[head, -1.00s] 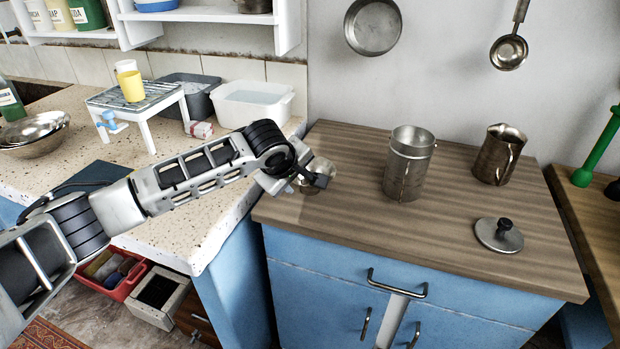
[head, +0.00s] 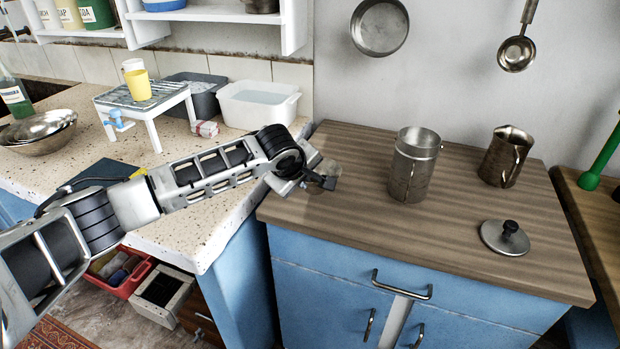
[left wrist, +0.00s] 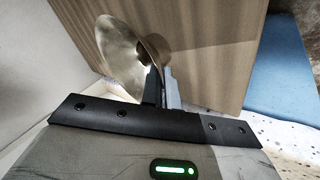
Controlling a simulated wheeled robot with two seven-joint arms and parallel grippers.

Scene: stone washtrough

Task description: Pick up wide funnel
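The wide funnel (left wrist: 118,55) is a shiny metal cone. It shows large in the left wrist view, over the brown wooden top. In the head view it is mostly hidden behind my left gripper (head: 318,182), at the left edge of that top. In the left wrist view the two fingers of this gripper (left wrist: 163,80) are close together at the right side of the funnel. They appear shut on its metal, though the exact contact is partly hidden. My right gripper is not in view.
A tall metal can (head: 413,165), a metal jug (head: 505,157) and a knobbed lid (head: 504,238) stand to the right on the wooden top (head: 350,225). A pan (head: 379,25) and ladle (head: 517,52) hang on the wall. The wooden top's front middle is clear.

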